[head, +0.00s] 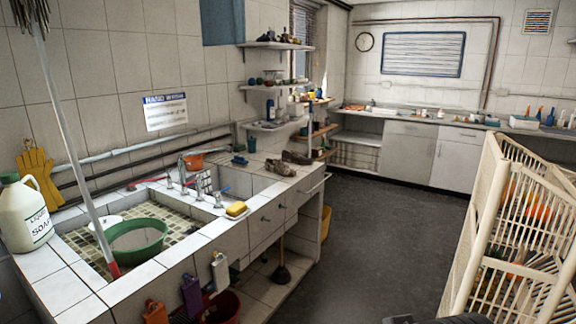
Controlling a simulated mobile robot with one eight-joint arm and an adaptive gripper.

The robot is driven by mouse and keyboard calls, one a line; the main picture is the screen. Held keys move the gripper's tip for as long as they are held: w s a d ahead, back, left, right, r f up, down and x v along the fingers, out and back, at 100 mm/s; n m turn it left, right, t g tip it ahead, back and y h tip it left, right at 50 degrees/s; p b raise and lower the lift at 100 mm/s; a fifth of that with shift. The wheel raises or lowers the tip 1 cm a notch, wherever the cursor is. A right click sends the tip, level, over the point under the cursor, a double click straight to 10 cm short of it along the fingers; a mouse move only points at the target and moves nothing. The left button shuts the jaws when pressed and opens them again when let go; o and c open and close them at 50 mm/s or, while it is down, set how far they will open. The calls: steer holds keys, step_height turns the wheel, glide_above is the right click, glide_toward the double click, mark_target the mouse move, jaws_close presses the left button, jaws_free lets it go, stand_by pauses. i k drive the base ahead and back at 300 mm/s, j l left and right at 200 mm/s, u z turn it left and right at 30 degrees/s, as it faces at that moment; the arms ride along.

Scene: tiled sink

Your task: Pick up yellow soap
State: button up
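The yellow soap (236,209) is a small block lying on the white tiled front ledge of the sink counter (203,232), at the middle left of the head view. It sits right of the taps, near the counter's front edge, and nothing covers it. My gripper is not recognisable in this view. Only a dark shape shows at the bottom edge, right of centre, and I cannot tell which part it is.
Left of the soap are metal taps (193,186), a green basin (138,239), a long pole (75,145) and a white soap jug (26,215). Shoes (290,163) lie farther back on the counter. A cream rack (510,235) stands right. Dark floor (375,230) between is clear.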

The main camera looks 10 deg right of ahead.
mark_target(239, 208)
steer(key=i+l+u, duration=0.3)
steer(key=i+u, duration=0.15)
steer(key=i, duration=0.25)
steer(key=i+l+u, duration=0.4)
steer(key=i, duration=0.25)
steer(key=i+l+u, duration=0.45)
steer(key=l, duration=0.4)
steer(key=i+l+u, duration=0.4)
steer(key=i+l, duration=0.15)
steer(key=l, duration=0.35)
